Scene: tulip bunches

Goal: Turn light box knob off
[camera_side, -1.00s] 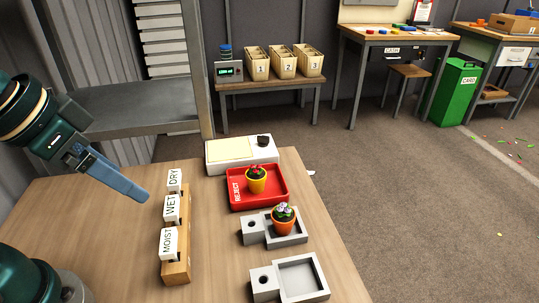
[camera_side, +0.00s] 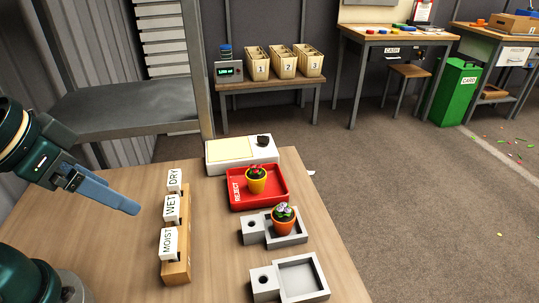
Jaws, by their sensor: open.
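The light box (camera_side: 229,153) is a white box with a pale yellow panel at the back of the wooden table. Its dark knob (camera_side: 263,141) sits on the right part of its top. My gripper (camera_side: 133,208) is at the left, above the table, left of the card rack and well apart from the knob. Its blue fingers point right and downward. I see nothing held between them.
A wooden rack (camera_side: 183,262) holds DRY, WET and MOIST cards between my gripper and the trays. A grey tray (camera_side: 254,238) holds an orange pot (camera_side: 283,222); another grey tray (camera_side: 318,293) is empty.

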